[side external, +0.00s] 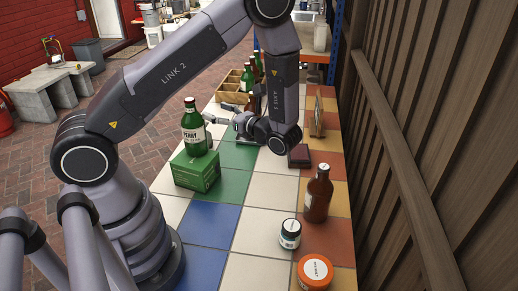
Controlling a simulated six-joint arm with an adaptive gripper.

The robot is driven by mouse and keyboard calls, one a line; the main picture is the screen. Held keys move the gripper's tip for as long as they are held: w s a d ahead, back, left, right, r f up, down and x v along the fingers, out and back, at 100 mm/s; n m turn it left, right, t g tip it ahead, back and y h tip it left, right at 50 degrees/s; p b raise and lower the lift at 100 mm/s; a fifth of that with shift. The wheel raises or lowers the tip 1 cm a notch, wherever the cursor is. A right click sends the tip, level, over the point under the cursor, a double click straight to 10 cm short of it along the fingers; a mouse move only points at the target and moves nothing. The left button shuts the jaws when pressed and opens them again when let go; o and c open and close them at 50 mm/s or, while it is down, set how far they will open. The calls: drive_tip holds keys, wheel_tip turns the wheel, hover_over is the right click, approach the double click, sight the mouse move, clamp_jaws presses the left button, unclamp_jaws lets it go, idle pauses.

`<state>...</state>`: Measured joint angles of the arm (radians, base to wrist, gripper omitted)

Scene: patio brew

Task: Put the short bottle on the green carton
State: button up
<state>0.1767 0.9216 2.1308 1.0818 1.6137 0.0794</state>
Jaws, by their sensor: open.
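A green bottle (194,129) with a pale label stands upright on top of the green carton (196,172), towards its back. The carton sits on the tiled table. My gripper (217,112) is open, just right of the bottle, with its fingers pointing left towards it. The fingers do not close around the bottle; whether a fingertip touches it I cannot tell. A brown bottle (317,196) stands upright at the right of the table, away from my gripper. Only one side view is given.
A small dark-labelled jar (290,234) and an orange-lidded jar (315,272) stand at front right. A wooden crate (228,89) and several bottles stand at the back. A wooden fence (430,130) borders the right. White tiles at front centre are clear.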

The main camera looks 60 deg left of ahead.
drive_tip(key=s+d+r+n+t+h, duration=0.5)
drive_tip(key=s+d+r+n+h, duration=0.1)
drive_tip(key=s+r+n+h, duration=0.1)
drive_tip(key=s+d+r+n+t+h, duration=0.6)
drive_tip(key=s+r+n+h, duration=0.1)
drive_tip(key=r+h, duration=0.3)
drive_tip(key=shift+r, duration=0.35)
